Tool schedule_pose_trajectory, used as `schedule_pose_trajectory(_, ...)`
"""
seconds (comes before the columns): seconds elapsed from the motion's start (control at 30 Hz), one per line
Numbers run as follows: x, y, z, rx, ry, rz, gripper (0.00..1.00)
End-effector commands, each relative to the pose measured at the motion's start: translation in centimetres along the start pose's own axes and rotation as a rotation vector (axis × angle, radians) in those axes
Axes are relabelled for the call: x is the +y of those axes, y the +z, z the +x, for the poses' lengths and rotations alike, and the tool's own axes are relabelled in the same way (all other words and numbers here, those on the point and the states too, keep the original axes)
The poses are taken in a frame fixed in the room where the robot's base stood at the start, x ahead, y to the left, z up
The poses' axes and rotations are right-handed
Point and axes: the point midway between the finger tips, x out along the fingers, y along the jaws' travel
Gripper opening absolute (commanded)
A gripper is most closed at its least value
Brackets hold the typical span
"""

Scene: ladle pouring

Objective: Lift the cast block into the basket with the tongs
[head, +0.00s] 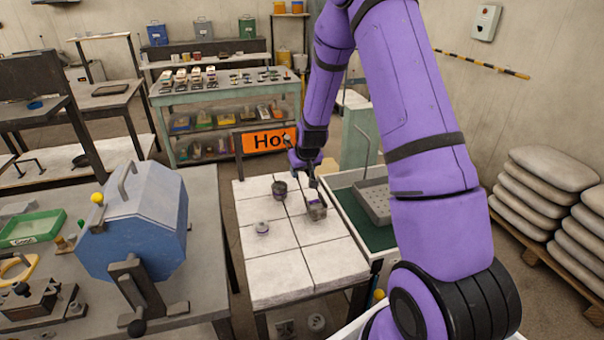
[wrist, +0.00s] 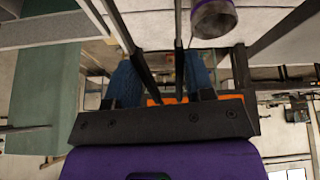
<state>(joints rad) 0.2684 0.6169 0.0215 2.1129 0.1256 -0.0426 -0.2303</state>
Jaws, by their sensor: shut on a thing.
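My gripper (head: 306,160) is over the far part of the white-tiled table (head: 278,276). It is shut on the tongs (wrist: 178,25), whose thin dark arms run to the top edge of the wrist view. In the head view the tongs reach down to a small grey block (head: 316,210), which looks like the cast block, on or just above the tiles. I cannot tell whether their tips grip it. The basket, a grey perforated tray (head: 376,204) with a tall hooked handle, is at the green-lined tank (head: 380,238) right of the table.
A dark round pot (head: 279,189) and a small round piece (head: 262,228) stand on the tiles left of the block. An orange "Hot" sign (head: 267,140) stands behind. A blue machine (head: 135,225) is on the left bench. The near tiles are clear.

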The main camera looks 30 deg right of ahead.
Motion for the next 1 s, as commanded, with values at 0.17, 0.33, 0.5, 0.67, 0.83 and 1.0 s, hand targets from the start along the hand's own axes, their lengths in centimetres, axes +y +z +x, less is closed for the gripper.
schedule_pose_trajectory(0.17, 0.1, -0.9, -1.8, 0.004, 0.001, 0.000, 0.00)
schedule_pose_trajectory(0.33, 0.2, -1.7, -3.4, 0.005, 0.001, 0.001, 0.00)
schedule_pose_trajectory(0.5, 0.2, -2.5, -4.9, 0.005, 0.000, 0.000, 0.00)
schedule_pose_trajectory(0.67, 0.2, -3.2, -6.4, 0.004, 0.000, 0.000, 0.00)
schedule_pose_trajectory(0.83, 0.3, -3.9, -8.0, 0.003, 0.001, 0.000, 0.00)
schedule_pose_trajectory(1.0, 0.4, -4.5, -9.2, 0.002, 0.000, 0.000, 0.00)
